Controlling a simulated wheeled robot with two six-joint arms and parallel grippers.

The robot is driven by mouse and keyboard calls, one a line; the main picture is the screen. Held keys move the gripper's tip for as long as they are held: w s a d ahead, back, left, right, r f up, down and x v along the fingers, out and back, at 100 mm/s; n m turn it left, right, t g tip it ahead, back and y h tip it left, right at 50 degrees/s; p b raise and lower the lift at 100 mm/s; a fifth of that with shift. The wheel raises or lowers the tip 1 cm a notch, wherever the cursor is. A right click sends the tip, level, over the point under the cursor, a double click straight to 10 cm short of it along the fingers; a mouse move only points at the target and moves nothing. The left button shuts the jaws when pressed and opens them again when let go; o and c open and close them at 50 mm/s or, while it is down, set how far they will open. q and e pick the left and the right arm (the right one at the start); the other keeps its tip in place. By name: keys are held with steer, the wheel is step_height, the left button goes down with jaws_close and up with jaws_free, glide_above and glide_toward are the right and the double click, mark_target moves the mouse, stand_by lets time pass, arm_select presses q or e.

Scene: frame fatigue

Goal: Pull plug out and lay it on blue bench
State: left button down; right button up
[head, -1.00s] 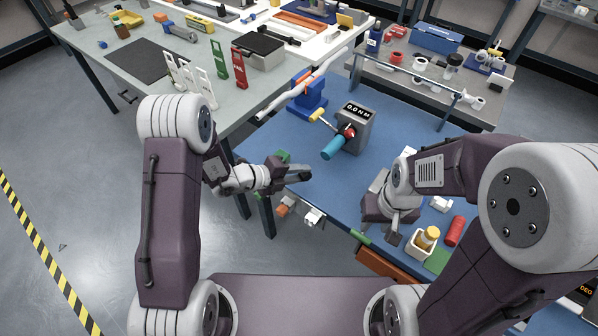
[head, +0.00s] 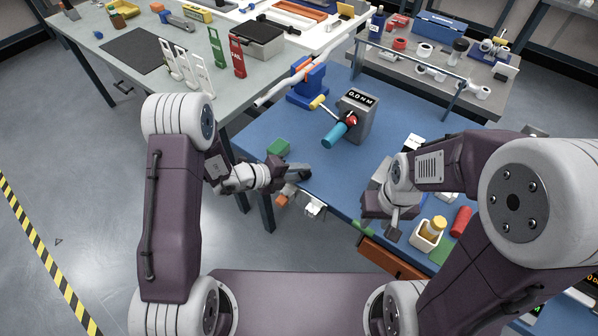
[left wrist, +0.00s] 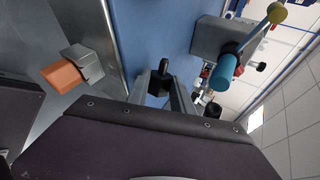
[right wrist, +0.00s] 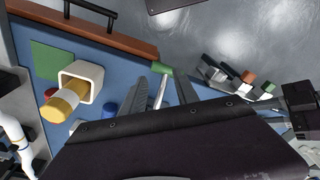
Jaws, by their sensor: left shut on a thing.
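My left gripper (head: 303,173) is at the near edge of the blue bench (head: 318,172). In the left wrist view its fingers (left wrist: 160,92) are shut on a black plug (left wrist: 159,80) with a narrow stem. Blue bench surface shows behind the plug; whether it touches a socket is hard to tell. An orange piece (left wrist: 62,75) in a grey housing (left wrist: 83,62) is left of it, apart from the fingers.
A torque tester (head: 359,112) with a teal-handled tool (head: 337,134) stands mid-bench. A green block (head: 278,148) lies beyond my left gripper. Bare bench lies between.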

arm_select(q)
steer(key=shift+f, duration=0.15)
arm_select(e)
steer(key=shift+f, duration=0.15)
arm_select(q)
steer(key=c, duration=1)
jaws_free()
steer(key=shift+c, duration=0.2)
steer(key=shift+s, duration=0.1)
arm_select(e)
steer(key=shift+d, duration=0.1)
arm_select(q)
steer(key=shift+s+f, duration=0.1)
steer(key=shift+f, duration=0.05)
arm_select(e)
steer(key=shift+r+p, duration=0.4)
steer(key=shift+r, duration=0.1)
arm_select(q)
steer(key=v, duration=0.9)
steer(key=shift+r, duration=0.25)
steer(key=shift+w, duration=0.25)
